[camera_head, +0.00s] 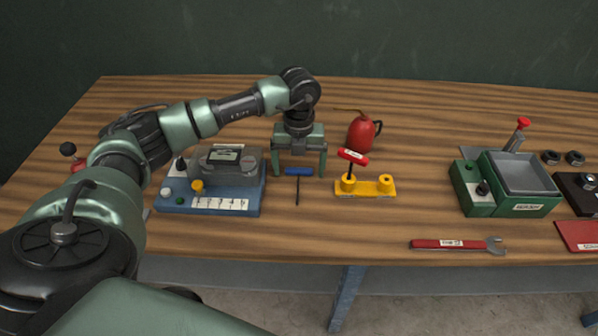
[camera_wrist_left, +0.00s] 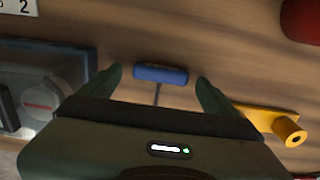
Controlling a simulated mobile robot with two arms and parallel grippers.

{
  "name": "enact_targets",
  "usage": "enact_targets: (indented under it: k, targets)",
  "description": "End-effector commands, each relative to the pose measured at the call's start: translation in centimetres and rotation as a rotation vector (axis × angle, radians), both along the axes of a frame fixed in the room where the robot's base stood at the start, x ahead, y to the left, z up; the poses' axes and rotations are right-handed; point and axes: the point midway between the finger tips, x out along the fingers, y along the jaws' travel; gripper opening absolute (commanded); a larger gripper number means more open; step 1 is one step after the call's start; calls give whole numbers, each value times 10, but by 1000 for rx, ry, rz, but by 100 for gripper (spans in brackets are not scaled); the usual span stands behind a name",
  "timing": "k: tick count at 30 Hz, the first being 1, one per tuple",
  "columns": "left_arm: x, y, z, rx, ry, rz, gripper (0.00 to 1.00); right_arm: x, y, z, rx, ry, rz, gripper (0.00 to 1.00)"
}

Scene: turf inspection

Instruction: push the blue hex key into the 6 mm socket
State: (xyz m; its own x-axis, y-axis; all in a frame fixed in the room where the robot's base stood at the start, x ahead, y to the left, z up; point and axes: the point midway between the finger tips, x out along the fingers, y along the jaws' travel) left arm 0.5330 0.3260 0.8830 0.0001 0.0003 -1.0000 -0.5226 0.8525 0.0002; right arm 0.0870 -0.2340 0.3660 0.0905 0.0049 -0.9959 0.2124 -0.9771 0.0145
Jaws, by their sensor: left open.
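The blue hex key (camera_head: 298,172) lies on the wooden table, its T-handle crosswise and its dark shaft pointing to the front edge. In the left wrist view, its blue handle (camera_wrist_left: 161,75) sits between the two fingers, apart from both. My left gripper (camera_head: 299,172) is open above it, fingers pointing down. The yellow socket block (camera_head: 372,188) stands just right of the key. A red-handled hex key (camera_head: 352,157) stands upright in its left socket. The right socket (camera_head: 386,180) is empty. The block also shows in the left wrist view (camera_wrist_left: 268,117). My right gripper is not in view.
A blue instrument box (camera_head: 240,203) stands close on the left. A red oil can (camera_head: 362,132) is behind the yellow block. A red-handled wrench (camera_head: 452,244) lies near the front edge. A green machine (camera_head: 478,195) stands to the right. The table between block and machine is clear.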

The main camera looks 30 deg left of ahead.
Motion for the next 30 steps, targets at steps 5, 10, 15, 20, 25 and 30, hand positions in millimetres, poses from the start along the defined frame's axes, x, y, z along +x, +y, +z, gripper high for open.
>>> enact_targets:
  k: [5, 10, 15, 20, 25, 30]
  targets:
    - [0, 0, 0, 0, 0, 0, 55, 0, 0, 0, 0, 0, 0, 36]
    - [0, 0, 1, -1, -1, 0, 24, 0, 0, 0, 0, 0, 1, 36]
    - [0, 0, 1, -1, -1, 0, 24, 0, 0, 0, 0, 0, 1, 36]
    - [1, 0, 8, 0, -1, 0, 24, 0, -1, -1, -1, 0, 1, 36]
    - [1, 0, 30, 0, -5, 0, 24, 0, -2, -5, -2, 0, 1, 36]
    - [2, 0, 72, -1, -8, -1, 24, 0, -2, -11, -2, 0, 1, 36]
